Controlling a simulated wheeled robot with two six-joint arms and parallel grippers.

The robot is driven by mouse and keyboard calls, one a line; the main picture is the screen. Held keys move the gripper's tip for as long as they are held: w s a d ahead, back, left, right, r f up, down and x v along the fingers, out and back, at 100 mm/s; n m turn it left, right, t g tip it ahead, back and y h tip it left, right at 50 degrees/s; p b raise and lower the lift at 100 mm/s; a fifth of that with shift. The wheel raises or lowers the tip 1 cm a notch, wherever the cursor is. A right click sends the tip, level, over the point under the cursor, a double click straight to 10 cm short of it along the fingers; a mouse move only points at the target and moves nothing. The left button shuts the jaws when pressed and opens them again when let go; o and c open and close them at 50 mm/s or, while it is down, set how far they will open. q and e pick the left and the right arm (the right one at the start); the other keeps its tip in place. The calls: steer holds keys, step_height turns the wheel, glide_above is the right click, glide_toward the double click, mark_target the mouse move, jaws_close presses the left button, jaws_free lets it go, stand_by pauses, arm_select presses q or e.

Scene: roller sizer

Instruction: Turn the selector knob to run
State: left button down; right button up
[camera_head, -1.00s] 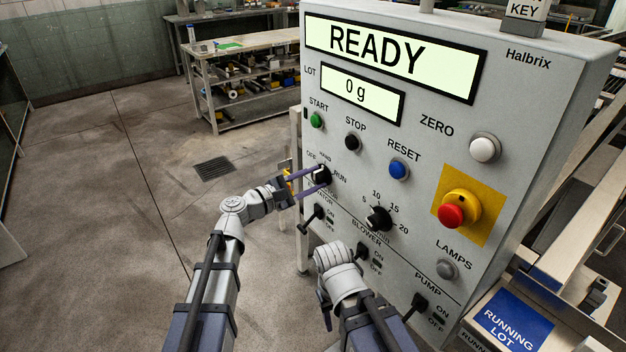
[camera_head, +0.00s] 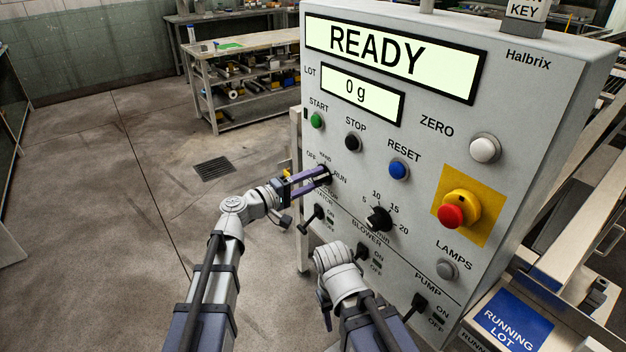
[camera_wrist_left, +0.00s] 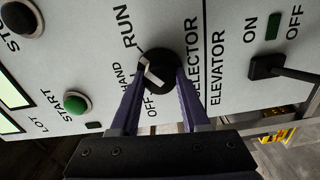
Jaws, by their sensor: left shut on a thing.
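The black selector knob (camera_wrist_left: 160,69) is on the grey panel, with OFF, HAND and RUN marked around it. In the left wrist view a white mark shows on its face, and a thin white line on the panel runs towards RUN. My left gripper (camera_head: 325,174) is shut on the knob, with one purple finger on each side, as the left wrist view also shows (camera_wrist_left: 160,85). In the head view the fingers hide much of the knob. My right arm is bent low in front of the panel; its jaws do not show clearly.
The elevator switch (camera_head: 317,213) sticks out just below the knob, and the black rate dial (camera_head: 378,219) is to its right. The green start button (camera_head: 316,120) is above. A red stop button (camera_head: 452,214) is farther right. The large display (camera_head: 390,55) reads READY.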

arm_select(q)
steer(key=shift+m, duration=0.8)
steer(key=shift+s, duration=0.1)
steer(key=shift+c, duration=1.9)
jaws_free()
steer(key=v, duration=0.7)
steer(key=shift+s+a, duration=0.2)
steer(key=shift+a, duration=0.1)
